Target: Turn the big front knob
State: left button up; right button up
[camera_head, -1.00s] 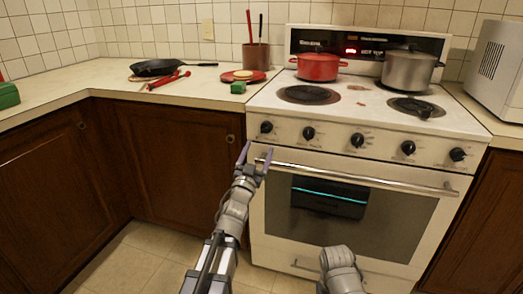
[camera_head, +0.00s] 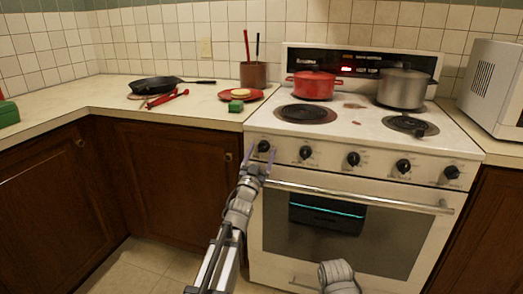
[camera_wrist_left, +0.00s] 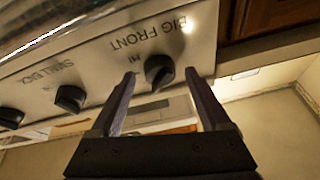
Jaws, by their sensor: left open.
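The big front knob (camera_head: 263,146) is a black dial at the left end of the white stove's front panel. In the left wrist view the knob (camera_wrist_left: 158,70) sits beside the label "BIG FRONT", which appears upside down. My left gripper (camera_head: 261,158) is open in front of it. In the wrist view its two fingertips (camera_wrist_left: 160,76) lie on either side of the knob, with gaps showing; whether they reach past its face I cannot tell. My right gripper is out of view; only a grey arm part shows at the bottom.
Several other black knobs, including the small back knob (camera_wrist_left: 70,98), line the panel. The oven handle (camera_head: 360,197) runs just below. A red pot (camera_head: 314,86) and a steel pot (camera_head: 403,88) stand on the stove. A cabinet (camera_head: 170,180) stands to the left.

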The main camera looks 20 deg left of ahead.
pick_arm(q)
jog(key=shift+c, duration=0.2)
grip_shut()
dwell(0.5)
jog(key=shift+n, duration=0.3)
jog(key=n+y, duration=0.1)
jog(key=n, duration=0.2)
jog(key=n+y+p, duration=0.1)
jog(key=n+y, duration=0.1)
jog(key=n, duration=0.1)
jog(key=shift+d+r+g, duration=0.15)
jog(key=shift+d+g, duration=0.05)
jog(key=shift+g, duration=0.1)
jog(key=shift+d+n+g+y+p, duration=0.1)
jog(key=shift+n+g+y+p, duration=0.5)
jog(key=shift+n, duration=0.85)
jog(key=shift+n+y+p, duration=0.25)
jog(key=shift+n+y, duration=0.65)
jog(key=shift+n, duration=0.55)
